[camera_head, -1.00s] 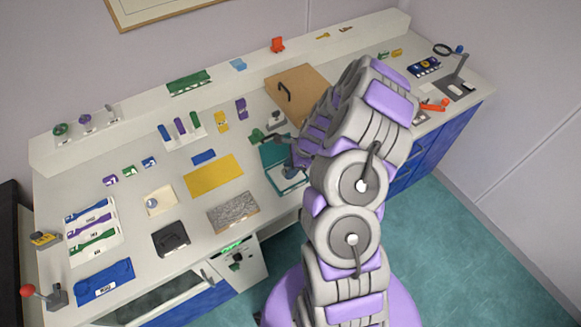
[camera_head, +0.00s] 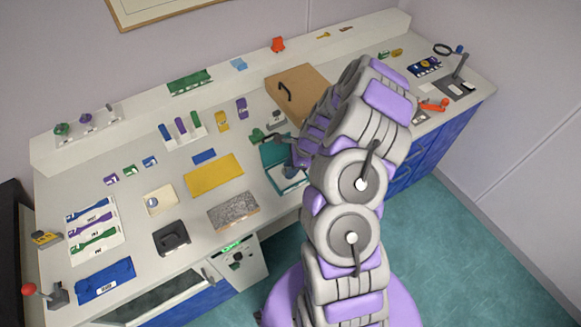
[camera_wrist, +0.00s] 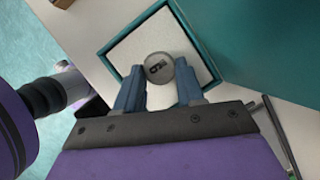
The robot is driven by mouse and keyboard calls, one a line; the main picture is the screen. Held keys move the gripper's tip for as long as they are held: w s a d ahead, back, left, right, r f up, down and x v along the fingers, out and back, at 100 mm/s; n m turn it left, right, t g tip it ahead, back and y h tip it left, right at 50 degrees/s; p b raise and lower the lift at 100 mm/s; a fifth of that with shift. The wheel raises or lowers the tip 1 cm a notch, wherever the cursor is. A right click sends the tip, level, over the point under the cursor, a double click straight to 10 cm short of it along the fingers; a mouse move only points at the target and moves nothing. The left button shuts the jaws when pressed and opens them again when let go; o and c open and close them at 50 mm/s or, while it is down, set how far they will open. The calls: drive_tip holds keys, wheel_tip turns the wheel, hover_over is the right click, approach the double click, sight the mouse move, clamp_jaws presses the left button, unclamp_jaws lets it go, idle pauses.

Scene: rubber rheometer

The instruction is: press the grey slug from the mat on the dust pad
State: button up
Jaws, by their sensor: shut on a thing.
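In the wrist view my gripper (camera_wrist: 158,84) is shut on the grey slug (camera_wrist: 158,66), a round disc with a dark mark on its face. The slug is over the white dust pad (camera_wrist: 128,54), which sits inside a teal frame (camera_wrist: 105,49). I cannot tell whether the slug touches the pad. In the head view the teal frame (camera_head: 273,158) is partly hidden behind my arm, and the slug is hidden. A yellow mat (camera_head: 213,178) lies bare to its left; I cannot tell whether it is the task's mat.
A teal wall or lid (camera_wrist: 262,45) rises close right of the pad in the wrist view. In the head view a brown box (camera_head: 300,85) with a black handle stands behind. A speckled grey slab (camera_head: 233,211) and a black tray (camera_head: 171,238) lie front left.

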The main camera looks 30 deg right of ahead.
drive_tip(key=shift+s, duration=0.1)
drive_tip(key=shift+r+p, duration=3)
drive_tip(key=shift+r, duration=0.5)
